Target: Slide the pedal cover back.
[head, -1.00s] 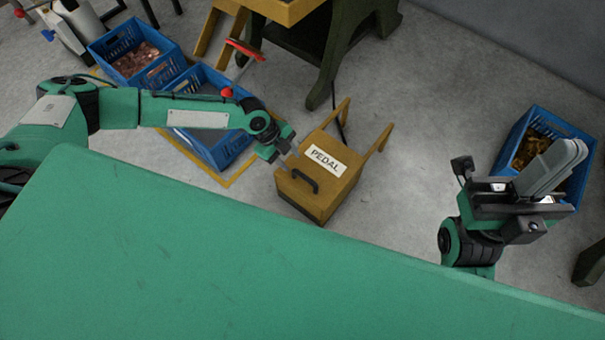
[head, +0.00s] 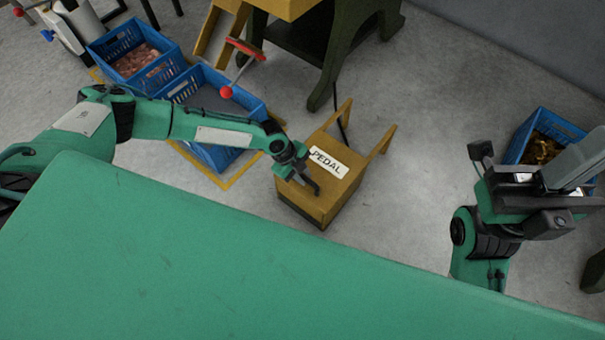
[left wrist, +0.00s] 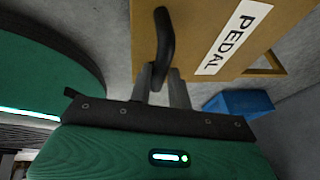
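The pedal cover (head: 325,190) is an ochre box with a white PEDAL label and a dark handle (head: 312,182) on top. It stands on the floor beyond the green surface. In the left wrist view the cover (left wrist: 215,15) fills the top, with its black curved handle (left wrist: 164,40). My left gripper (head: 299,175) is at the handle. In the left wrist view its fingers (left wrist: 161,78) lie either side of the handle's near end; whether they grip it is unclear. My right gripper (head: 578,165) is at the right, away from the cover; its finger gap cannot be made out.
A green surface (head: 200,260) fills the foreground. Blue crates stand left, one with copper pieces (head: 135,60), one beside my left arm (head: 205,85). Another blue crate (head: 550,122) is at the right. A dark green machine stand (head: 325,65) is behind the cover. Floor right of the cover is clear.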

